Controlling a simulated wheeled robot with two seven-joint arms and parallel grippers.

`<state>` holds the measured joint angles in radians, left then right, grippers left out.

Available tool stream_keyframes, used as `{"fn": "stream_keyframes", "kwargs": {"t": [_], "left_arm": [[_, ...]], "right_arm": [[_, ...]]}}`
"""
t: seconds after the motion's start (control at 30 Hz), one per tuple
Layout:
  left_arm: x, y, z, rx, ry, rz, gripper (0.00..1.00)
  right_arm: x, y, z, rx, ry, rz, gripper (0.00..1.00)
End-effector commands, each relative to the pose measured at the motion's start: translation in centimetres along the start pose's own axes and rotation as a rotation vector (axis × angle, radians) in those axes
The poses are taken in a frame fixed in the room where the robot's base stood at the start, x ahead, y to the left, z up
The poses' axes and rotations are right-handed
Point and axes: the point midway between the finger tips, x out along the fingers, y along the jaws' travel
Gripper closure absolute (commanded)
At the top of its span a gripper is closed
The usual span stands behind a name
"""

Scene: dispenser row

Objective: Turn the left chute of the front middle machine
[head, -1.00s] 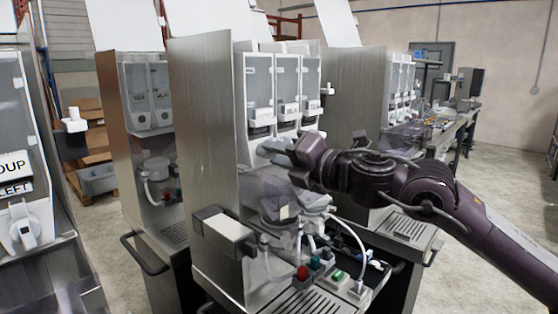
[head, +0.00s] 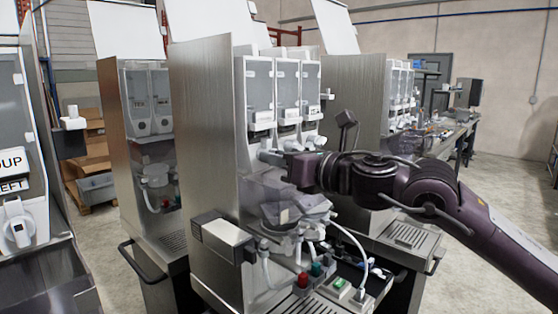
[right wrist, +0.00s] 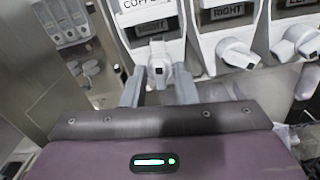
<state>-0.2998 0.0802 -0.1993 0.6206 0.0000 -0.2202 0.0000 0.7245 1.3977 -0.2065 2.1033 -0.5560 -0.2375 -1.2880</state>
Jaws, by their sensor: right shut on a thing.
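The front middle machine (head: 207,120) is a steel cabinet with several clear-fronted canisters side by side. Its left chute (right wrist: 158,62) shows in the right wrist view as a white spout with a dark square mark, under a canister labelled "COFFEE" and "RIGHT". My right gripper (right wrist: 158,88) has one finger on each side of this spout and is shut on it. In the head view my right gripper (head: 272,157) reaches the left canister's lower end from the right and hides most of the chute. My left gripper is not in view.
Two neighbouring white chutes (right wrist: 237,52) (right wrist: 297,40) sit close to the right in the wrist view. Mixing bowls and hoses (head: 290,215) lie below the gripper. A second machine (head: 140,120) stands to the left; another (head: 350,100) stands to the right.

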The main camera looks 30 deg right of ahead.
Motion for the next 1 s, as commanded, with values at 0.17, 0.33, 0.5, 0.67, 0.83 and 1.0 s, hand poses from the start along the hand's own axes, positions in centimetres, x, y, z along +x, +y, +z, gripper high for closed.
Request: {"fn": "stream_keyframes", "kwargs": {"t": [0.17, 0.33, 0.5, 0.67, 0.83, 1.0], "left_arm": [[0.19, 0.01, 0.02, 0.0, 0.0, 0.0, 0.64], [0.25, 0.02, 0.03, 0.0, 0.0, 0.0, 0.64], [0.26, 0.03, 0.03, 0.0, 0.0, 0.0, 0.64], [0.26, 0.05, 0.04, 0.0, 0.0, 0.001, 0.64], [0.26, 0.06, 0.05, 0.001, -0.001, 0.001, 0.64], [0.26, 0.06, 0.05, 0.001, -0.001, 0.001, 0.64]], "right_arm": [[0.04, 0.0, -0.32, -0.08, 0.007, 0.001, 0.96], [0.04, 0.0, -0.32, -0.121, 0.007, 0.001, 0.96], [0.04, 0.0, -0.32, -0.138, 0.008, 0.001, 0.96], [0.05, 0.01, -0.33, -0.139, 0.008, 0.001, 0.96], [0.05, 0.01, -0.34, -0.138, 0.008, 0.001, 0.96], [0.04, 0.0, -0.25, -0.137, 0.006, 0.001, 0.67]]}}
